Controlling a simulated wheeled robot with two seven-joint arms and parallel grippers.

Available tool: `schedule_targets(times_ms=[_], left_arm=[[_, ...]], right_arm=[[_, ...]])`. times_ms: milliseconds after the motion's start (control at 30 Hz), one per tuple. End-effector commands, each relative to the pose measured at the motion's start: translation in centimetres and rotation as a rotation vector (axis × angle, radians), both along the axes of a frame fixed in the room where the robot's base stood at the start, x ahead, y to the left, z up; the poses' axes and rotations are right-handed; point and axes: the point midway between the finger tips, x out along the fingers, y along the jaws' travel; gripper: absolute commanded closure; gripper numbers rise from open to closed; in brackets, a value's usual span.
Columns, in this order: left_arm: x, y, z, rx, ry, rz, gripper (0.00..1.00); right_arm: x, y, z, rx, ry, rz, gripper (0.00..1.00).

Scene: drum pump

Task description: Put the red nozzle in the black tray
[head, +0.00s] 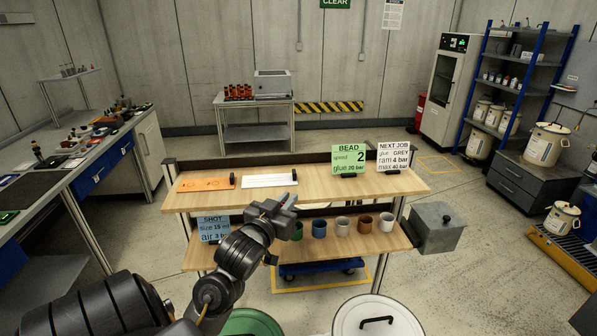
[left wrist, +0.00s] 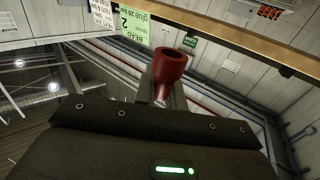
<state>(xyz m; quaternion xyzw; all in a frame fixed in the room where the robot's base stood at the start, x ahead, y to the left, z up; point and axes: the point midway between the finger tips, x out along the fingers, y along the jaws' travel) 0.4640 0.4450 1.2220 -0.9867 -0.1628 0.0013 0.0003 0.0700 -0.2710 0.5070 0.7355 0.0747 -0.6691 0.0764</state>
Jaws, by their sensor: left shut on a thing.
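The red nozzle (left wrist: 170,66) shows in the left wrist view as a dark red, hollow, cup-like piece with its open end up in the picture. My left gripper (left wrist: 166,92) is shut on it. In the head view my left gripper (head: 284,204) is at the front edge of the upper wooden shelf, above the row of cups; I cannot make out the nozzle clearly there. I cannot pick out the black tray with certainty in either view. My right gripper is not in view.
The upper shelf (head: 330,190) holds an orange plate (head: 207,183), a white plate (head: 270,180) and sign cards. Several coloured cups, one of them blue (head: 319,228), stand on the lower shelf. A grey box (head: 436,228) is at the right end. Lidded drums (head: 378,318) stand in front.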

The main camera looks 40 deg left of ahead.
Motion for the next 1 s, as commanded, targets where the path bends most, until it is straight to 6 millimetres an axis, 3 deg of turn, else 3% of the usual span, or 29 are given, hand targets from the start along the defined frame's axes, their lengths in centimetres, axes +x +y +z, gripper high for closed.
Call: schedule_targets(times_ms=[267, 733, 800, 1000], left_arm=[[0.0, 0.7, 0.5, 0.002, -0.006, 0.011, 1.00], [2.3, 1.6, 0.0, 0.010, -0.006, 0.014, 1.00], [4.2, 2.3, 0.9, -0.004, -0.004, 0.016, 1.00], [8.8, 3.9, 1.1, -0.004, -0.004, 0.015, 1.00]], right_arm=[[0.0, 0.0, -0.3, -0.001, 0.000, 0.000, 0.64], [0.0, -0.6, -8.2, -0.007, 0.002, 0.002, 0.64], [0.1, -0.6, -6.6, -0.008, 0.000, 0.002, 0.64], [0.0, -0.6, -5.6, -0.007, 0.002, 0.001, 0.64]])
